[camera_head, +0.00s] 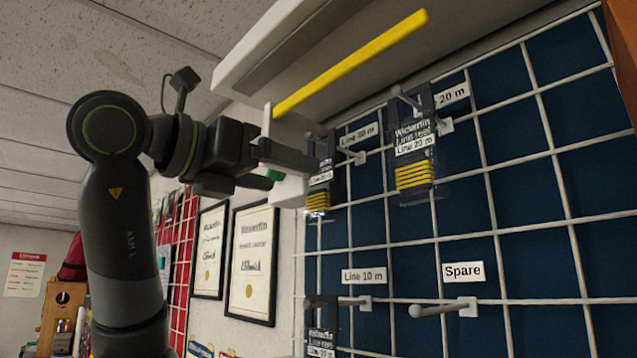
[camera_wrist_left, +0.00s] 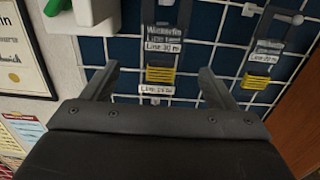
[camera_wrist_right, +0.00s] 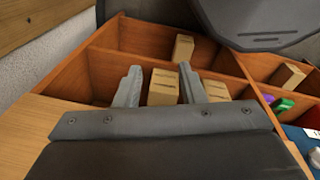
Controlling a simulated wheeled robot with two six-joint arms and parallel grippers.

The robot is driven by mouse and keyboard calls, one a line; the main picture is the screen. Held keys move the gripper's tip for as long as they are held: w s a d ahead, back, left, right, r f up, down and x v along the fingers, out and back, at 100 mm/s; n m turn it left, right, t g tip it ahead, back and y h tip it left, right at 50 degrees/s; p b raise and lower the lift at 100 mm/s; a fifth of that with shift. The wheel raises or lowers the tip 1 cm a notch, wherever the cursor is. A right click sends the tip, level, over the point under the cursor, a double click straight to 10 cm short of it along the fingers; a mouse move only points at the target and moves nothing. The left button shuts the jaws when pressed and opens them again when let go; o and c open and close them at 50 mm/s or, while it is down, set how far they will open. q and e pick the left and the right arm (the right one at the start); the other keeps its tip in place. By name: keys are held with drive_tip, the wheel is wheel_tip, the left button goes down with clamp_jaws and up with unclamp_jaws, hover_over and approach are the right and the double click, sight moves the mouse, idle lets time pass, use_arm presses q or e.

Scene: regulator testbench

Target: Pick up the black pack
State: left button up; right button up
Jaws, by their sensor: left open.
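Several black packs with yellow line wound on them hang at the blue wall panel. One pack (camera_head: 319,187) hangs at the left, close to my left gripper (camera_head: 291,170), and another (camera_head: 412,160) hangs to its right. A third black pack (camera_head: 321,340) shows lower down, cut off by the picture's edge. In the left wrist view, my left gripper (camera_wrist_left: 158,82) is open, with a pack marked Line 30 m (camera_wrist_left: 164,30) beyond and between its fingers. It looks empty. My right gripper (camera_wrist_right: 160,83) has its fingers apart, away from the packs, over a wooden compartment.
A white grid (camera_head: 400,241) with pegs and labels covers the blue panel. A bare peg (camera_head: 440,309) sits under the Spare label. A lamp housing with a yellow strip (camera_head: 350,63) juts out above. Small cardboard boxes (camera_wrist_right: 163,87) stand in the wooden organizer (camera_wrist_right: 92,62).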

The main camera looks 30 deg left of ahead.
sight(313, 184)
use_arm(q)
drive_tip(key=x, duration=0.4)
drive_tip(key=shift+d, duration=0.1)
drive_tip(key=shift+w+d+f, duration=0.1)
drive_tip(key=shift+w+d, duration=0.05)
drive_tip(key=shift+w, duration=0.6)
drive_tip(key=p+x, duration=0.1)
drive_tip(key=x, duration=0.3)
drive_tip(key=shift+d, duration=0.25)
drive_tip(key=shift+w, duration=0.2)
drive_tip(key=shift+s, duration=0.15)
drive_tip(key=shift+c, duration=0.3)
drive_tip(key=shift+s+a, duration=0.15)
drive_tip(key=shift+s, duration=0.05)
drive_tip(key=c, duration=1)
drive_tip(key=shift+w, duration=0.1)
drive_tip(key=shift+c, duration=0.2)
use_arm(e)
drive_tip(key=shift+w+r, duration=0.7)
drive_tip(key=shift+w, duration=0.25)
